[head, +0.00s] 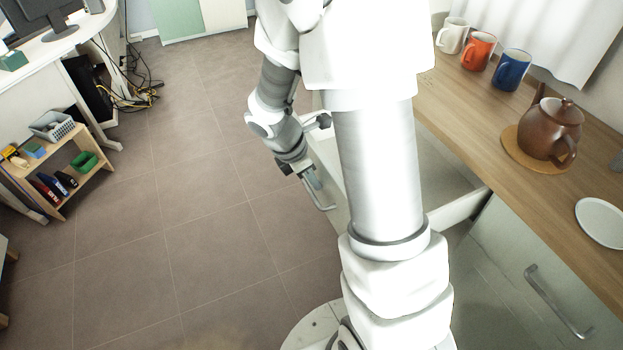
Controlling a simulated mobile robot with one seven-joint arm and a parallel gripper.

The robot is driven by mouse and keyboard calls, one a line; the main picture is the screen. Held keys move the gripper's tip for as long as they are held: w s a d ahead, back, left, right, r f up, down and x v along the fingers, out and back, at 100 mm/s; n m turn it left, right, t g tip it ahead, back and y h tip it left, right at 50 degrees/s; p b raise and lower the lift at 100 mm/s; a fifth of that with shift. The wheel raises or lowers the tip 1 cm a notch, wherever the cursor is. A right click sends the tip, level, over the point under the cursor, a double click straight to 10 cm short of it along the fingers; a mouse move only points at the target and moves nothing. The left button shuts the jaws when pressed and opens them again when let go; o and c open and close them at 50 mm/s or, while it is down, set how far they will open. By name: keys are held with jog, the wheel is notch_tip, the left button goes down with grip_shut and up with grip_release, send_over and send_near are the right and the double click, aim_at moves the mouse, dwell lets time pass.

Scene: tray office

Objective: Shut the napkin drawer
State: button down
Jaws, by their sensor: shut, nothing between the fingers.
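A pale drawer (459,209) stands open from the wooden-topped cabinet, its inside partly showing and looking empty there. My own arm hides much of it, and no napkins show. Its front faces left, with a metal handle (325,207) low on it. My gripper (308,178) is shut and empty, at the outer side of the drawer front, close by the handle. I cannot tell whether it touches the handle or the front.
On the counter (456,103) stand a white mug (452,37), an orange mug (478,51), a blue mug (511,70), a brown teapot (549,130) and a white plate (601,222). A closed front with a handle (556,303) is nearer. The floor (190,210) at left is clear.

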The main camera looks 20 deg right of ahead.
jog(key=d+p, duration=0.3)
jog(key=d, duration=0.6)
jog(key=d+p, duration=0.4)
jog(key=d, duration=0.6)
jog(key=w+d+p, duration=0.1)
jog(key=d+p, duration=0.3)
jog(key=d, duration=0.6)
jog(key=shift+d, duration=0.1)
jog(key=shift+r, duration=0.15)
